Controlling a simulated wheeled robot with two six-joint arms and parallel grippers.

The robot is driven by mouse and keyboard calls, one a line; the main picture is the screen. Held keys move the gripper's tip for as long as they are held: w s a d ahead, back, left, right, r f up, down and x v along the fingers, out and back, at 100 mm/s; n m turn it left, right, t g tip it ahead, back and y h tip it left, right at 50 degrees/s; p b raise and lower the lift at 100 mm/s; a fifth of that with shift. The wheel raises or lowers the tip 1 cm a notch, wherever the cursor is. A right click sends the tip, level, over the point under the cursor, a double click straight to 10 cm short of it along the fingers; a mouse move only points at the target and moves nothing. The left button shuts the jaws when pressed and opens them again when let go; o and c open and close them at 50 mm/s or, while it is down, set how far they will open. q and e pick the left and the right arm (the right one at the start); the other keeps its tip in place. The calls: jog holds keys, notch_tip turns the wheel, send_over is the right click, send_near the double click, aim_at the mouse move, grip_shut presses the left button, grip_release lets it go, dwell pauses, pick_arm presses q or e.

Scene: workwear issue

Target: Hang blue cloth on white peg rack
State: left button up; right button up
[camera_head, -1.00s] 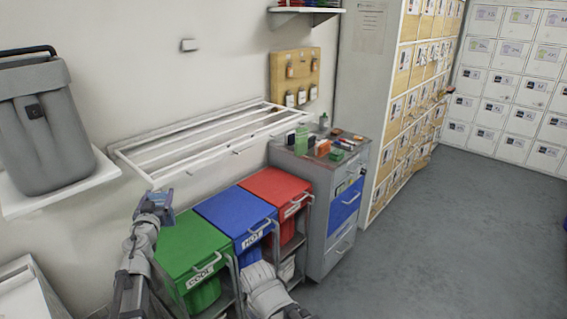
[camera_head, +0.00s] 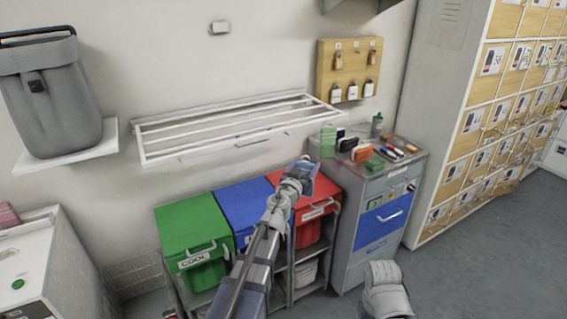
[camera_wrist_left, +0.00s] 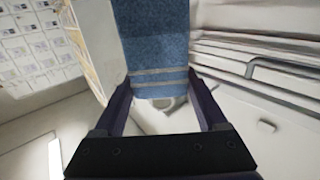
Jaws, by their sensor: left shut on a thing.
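The blue cloth (camera_wrist_left: 155,40) fills the top middle of the left wrist view, with pale stripes near its lower end. My left gripper (camera_wrist_left: 157,88) is shut on it, one dark finger on each side. In the head view my left gripper (camera_head: 303,172) is in front of the red bin, below and right of the white peg rack; only a small bluish patch shows at its tip. The white peg rack (camera_head: 165,158) is mounted on the wall with long bars. Its bars also show at the right of the left wrist view (camera_wrist_left: 262,65).
Green (camera_head: 190,225), blue (camera_head: 240,205) and red (camera_head: 322,195) lidded bins stand below the rack. A grey drawer cabinet (camera_head: 345,225) with small items on top is to their right. A wooden key board (camera_head: 348,62) hangs above it. Grey floor at right is open.

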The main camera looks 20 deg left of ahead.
pick_arm(q)
jog(key=shift+w+d+r, duration=0.1)
jog(key=shift+d, duration=0.15)
pick_arm(e)
jog(key=shift+o, duration=0.7)
jog(key=shift+w+d+r, duration=0.1)
jog(key=shift+w+d, duration=0.05)
jog(key=shift+d, duration=0.15)
jog(key=o, duration=0.4)
notch_tip(320, 180, up, 3)
jog(key=p, duration=0.3)
pick_arm(q)
jog(key=s+a+r+n+g+y, duration=0.2)
jog(key=s+a+n+g+y, duration=0.1)
jog(key=s+a+n+y, duration=0.2)
jog(key=s+a+r+n+g+y+p, duration=0.1)
jog(key=s+a+r+n+g+y, duration=0.1)
jog(key=s+a+n+y, duration=0.3)
jog(key=shift+s+a+r+g+y+p, duration=0.3)
jog(key=shift+s+a+g+y, duration=0.3)
jog(key=shift+s+a+y, duration=1.05)
pick_arm(e)
jog(key=shift+o, duration=0.2)
jog(key=shift+r, duration=0.75)
